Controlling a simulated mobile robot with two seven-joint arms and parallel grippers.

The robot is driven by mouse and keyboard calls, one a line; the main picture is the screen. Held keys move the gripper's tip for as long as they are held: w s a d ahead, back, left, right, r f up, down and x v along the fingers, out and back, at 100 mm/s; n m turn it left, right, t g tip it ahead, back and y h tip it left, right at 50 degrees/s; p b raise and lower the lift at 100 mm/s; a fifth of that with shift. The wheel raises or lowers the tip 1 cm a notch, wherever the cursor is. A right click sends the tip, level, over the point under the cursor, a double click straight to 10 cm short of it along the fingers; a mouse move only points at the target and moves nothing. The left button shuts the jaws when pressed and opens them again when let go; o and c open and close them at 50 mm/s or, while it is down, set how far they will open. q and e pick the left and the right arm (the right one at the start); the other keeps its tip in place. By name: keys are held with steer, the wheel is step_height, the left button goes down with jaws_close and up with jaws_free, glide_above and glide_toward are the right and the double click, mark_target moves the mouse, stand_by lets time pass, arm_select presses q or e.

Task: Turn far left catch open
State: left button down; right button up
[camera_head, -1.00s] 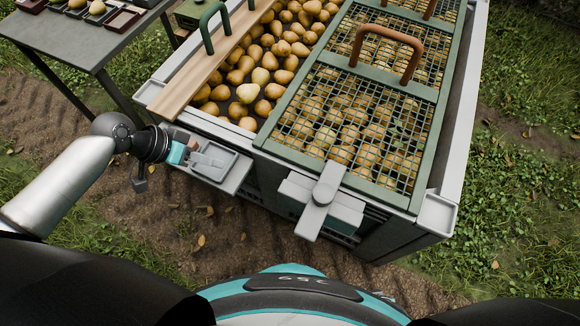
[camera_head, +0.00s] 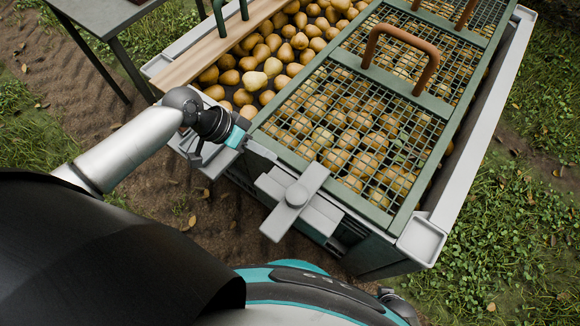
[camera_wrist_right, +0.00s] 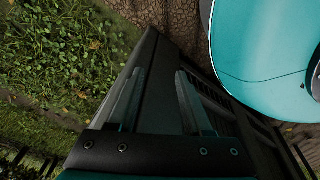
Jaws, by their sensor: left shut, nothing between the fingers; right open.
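One grey catch (camera_head: 297,195) shows on the near end of the pear bin in the head view. Its bar lies across a grey plate, and its upper end reaches the lid's green edge. No other catch can be made out, so I cannot tell whether this is the far left one. My left gripper (camera_head: 241,138) is shut and empty at the bin's near rim, up and left of this catch and apart from it. Its fingertips are mostly hidden. My right gripper (camera_wrist_right: 157,100) is open, its two fingers apart with nothing between them.
Green mesh lids (camera_head: 338,68) with copper handles (camera_head: 428,72) cover pears in the bin. Left of them, pears (camera_head: 256,81) lie uncovered beside a wooden board (camera_head: 205,62). A grey table (camera_head: 100,18) stands at upper left. Grass (camera_head: 490,225) is open at right.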

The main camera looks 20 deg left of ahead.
arm_select(q)
steer(key=b+x, duration=0.1)
steer(key=x, duration=0.2)
steer(key=shift+w+d+f, duration=0.1)
steer(key=shift+d+f, duration=0.1)
steer(key=shift+f, duration=0.1)
steer(key=shift+s+d+b, duration=0.1)
steer(key=shift+s+d, duration=0.15)
steer(key=shift+d, duration=0.4)
steer(key=shift+s+d+b, duration=0.15)
steer(key=shift+s+d, duration=0.05)
steer(key=shift+d, duration=0.4)
steer(key=shift+s+d+b, duration=0.1)
steer(key=shift+s+d, duration=0.15)
steer(key=shift+d, duration=0.4)
arm_select(e)
steer(key=shift+w+a+r, duration=0.55)
steer(key=shift+w, duration=0.25)
steer(key=shift+w+a+r, duration=0.55)
steer(key=shift+w, duration=0.25)
arm_select(q)
steer(key=shift+r, duration=0.1)
